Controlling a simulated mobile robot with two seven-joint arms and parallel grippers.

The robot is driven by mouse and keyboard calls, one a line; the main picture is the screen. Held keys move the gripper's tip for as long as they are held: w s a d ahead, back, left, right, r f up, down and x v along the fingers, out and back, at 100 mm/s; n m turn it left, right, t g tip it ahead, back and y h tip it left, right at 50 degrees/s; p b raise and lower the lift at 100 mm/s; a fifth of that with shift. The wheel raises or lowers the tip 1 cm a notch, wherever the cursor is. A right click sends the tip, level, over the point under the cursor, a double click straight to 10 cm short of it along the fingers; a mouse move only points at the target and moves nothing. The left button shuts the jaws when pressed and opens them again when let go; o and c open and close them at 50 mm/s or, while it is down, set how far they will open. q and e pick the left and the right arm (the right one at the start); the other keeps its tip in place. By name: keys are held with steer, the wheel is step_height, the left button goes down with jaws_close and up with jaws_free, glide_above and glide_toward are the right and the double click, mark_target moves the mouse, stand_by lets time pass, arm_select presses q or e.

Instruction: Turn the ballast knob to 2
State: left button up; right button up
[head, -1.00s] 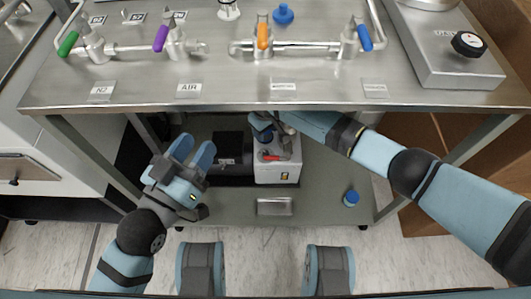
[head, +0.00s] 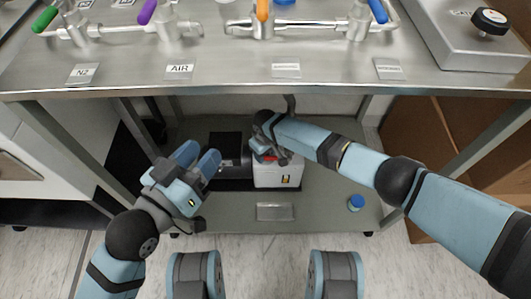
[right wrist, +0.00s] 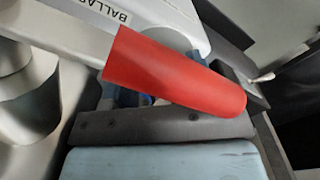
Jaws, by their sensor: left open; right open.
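The vacuum pump (head: 278,181) is a white box with a dark motor on the shelf under the bench. Its ballast knob is a red lever (head: 268,158), mostly hidden by my right gripper in the head view. In the right wrist view the red lever (right wrist: 175,80) lies across the picture close to the camera, beside a "BALLAST" label (right wrist: 103,12). My right gripper (head: 267,150) is open over the pump top; whether its fingers touch the lever I cannot tell. The number the lever points to is not readable. My left gripper (head: 198,160) is open and empty, left of the pump.
The steel bench top (head: 230,72) overhangs the shelf, with coloured valve handles above and bench legs at both sides. Cardboard is at far right.

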steer(key=shift+c, duration=0.3)
steer(key=c, duration=0.9)
steer(key=m+p, duration=0.3)
steer(key=shift+a+r, duration=0.1)
steer(key=shift+r, duration=0.2)
steer(key=shift+f+m+p, duration=0.25)
steer(key=shift+m+p, duration=0.1)
steer(key=shift+m, duration=0.45)
arm_select(q)
steer(key=r, duration=0.1)
steer(key=r+t, duration=0.1)
steer(key=r, duration=0.1)
steer(key=r+t, duration=0.1)
steer(key=r, duration=0.1)
steer(key=shift+s+a+r, duration=0.1)
steer(key=shift+a+r, duration=0.05)
steer(key=shift+a, duration=0.1)
arm_select(e)
steer(key=o, duration=1)
steer(key=shift+c, duration=0.2)
arm_select(q)
steer(key=shift+n, duration=0.3)
